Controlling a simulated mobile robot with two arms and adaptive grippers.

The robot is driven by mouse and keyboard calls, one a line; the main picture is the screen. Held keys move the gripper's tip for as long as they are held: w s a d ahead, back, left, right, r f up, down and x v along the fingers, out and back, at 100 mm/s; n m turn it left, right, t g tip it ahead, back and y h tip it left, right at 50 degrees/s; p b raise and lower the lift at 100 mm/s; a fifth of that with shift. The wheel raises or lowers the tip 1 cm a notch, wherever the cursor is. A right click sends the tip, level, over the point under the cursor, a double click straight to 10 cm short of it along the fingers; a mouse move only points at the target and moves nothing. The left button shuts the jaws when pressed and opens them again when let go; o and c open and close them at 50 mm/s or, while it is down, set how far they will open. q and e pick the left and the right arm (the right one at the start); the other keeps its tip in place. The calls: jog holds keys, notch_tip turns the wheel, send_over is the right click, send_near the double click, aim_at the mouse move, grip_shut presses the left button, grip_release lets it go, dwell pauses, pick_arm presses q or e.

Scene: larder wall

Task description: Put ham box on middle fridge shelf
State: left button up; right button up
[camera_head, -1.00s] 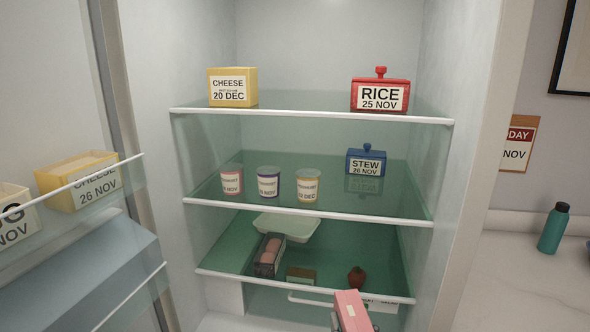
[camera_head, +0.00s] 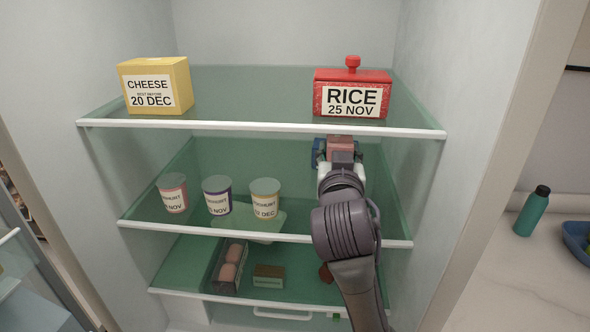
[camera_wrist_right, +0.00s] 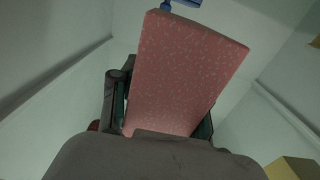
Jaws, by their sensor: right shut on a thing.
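The ham box (camera_head: 341,143) is pink and speckled; no label shows. My right gripper (camera_head: 341,160) is shut on it and holds it inside the fridge, above the middle shelf (camera_head: 290,236) and below the top one. In the right wrist view the box (camera_wrist_right: 185,70) sits between the fingers of my gripper (camera_wrist_right: 160,115). Whether its underside touches the shelf, I cannot tell. The blue stew box (camera_head: 319,151) is mostly hidden behind the ham box and gripper; a blue part (camera_wrist_right: 182,4) shows beyond the box. My left gripper is not in view.
Several yoghurt pots (camera_head: 217,195) stand on the left of the middle shelf. The cheese box (camera_head: 154,86) and red rice box (camera_head: 352,94) stand on the top shelf. The fridge's right wall is close to my arm.

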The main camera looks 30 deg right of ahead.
jog(key=f, duration=0.1)
jog(key=s+f, duration=0.1)
jog(key=f, duration=0.1)
jog(key=a+f, duration=0.1)
jog(key=shift+s+f, duration=0.15)
jog(key=shift+s, duration=0.2)
jog(key=f, duration=0.2)
jog(key=shift+w+d+f+p, duration=0.2)
jog(key=shift+w+f+p, duration=0.1)
jog(key=shift+f, duration=0.1)
jog(key=shift+s+f, duration=0.1)
jog(key=shift+f, duration=0.8)
jog(key=o, duration=1.1)
jog(key=shift+r, duration=0.1)
jog(key=shift+o, duration=1)
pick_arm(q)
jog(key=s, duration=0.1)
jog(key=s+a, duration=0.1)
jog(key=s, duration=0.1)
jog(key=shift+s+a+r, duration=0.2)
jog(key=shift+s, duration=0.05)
